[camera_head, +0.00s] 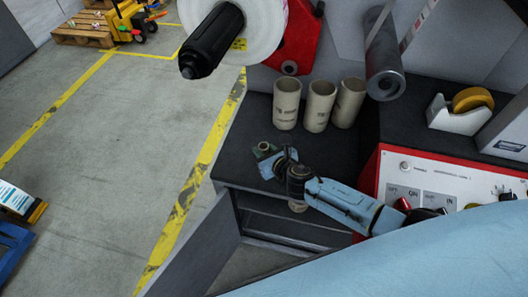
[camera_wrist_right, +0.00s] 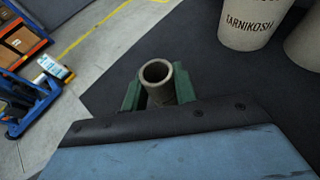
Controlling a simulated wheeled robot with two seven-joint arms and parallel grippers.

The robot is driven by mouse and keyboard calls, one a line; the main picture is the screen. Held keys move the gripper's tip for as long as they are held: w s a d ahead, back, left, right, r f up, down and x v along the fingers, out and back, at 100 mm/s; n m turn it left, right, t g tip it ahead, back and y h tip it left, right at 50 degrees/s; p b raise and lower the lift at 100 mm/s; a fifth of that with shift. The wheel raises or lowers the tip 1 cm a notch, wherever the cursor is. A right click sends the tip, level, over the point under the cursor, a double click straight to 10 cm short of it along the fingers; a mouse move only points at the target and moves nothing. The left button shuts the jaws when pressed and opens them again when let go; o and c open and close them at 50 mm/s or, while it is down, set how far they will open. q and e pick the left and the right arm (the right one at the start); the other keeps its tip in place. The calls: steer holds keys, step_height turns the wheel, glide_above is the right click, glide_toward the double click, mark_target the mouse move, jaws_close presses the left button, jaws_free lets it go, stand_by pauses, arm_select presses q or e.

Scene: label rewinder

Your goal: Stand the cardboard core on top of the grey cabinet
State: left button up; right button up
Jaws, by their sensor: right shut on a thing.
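My right gripper (camera_head: 265,151) is above the dark top of the grey cabinet (camera_head: 235,160), near its front left part. Its green fingers are shut on a narrow cardboard core (camera_wrist_right: 157,74), which is upright or nearly so with its open end facing up. In the head view only the small top end of this core (camera_head: 264,146) shows between the fingers. Its lower end is hidden, so I cannot tell whether it touches the cabinet top. My left gripper is not in view.
Three wider cardboard cups or tubes (camera_head: 320,106) stand in a row behind the gripper. A black spindle (camera_head: 212,40) with a white roll hangs above left. A red-edged control panel (camera_head: 440,185) and tape dispenser (camera_head: 461,112) are at right. The cabinet door (camera_head: 195,255) is open.

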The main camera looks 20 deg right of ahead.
steer(key=shift+r, duration=0.1)
steer(key=shift+f, duration=0.2)
steer(key=o, duration=0.9)
steer(key=shift+o, duration=0.2)
steer(key=shift+r, duration=0.2)
steer(key=shift+s+d+r, duration=0.1)
steer(key=shift+s+r, duration=0.05)
steer(key=shift+s, duration=0.15)
steer(key=p+v, duration=0.3)
steer(key=v, duration=0.8)
steer(key=shift+s, duration=0.1)
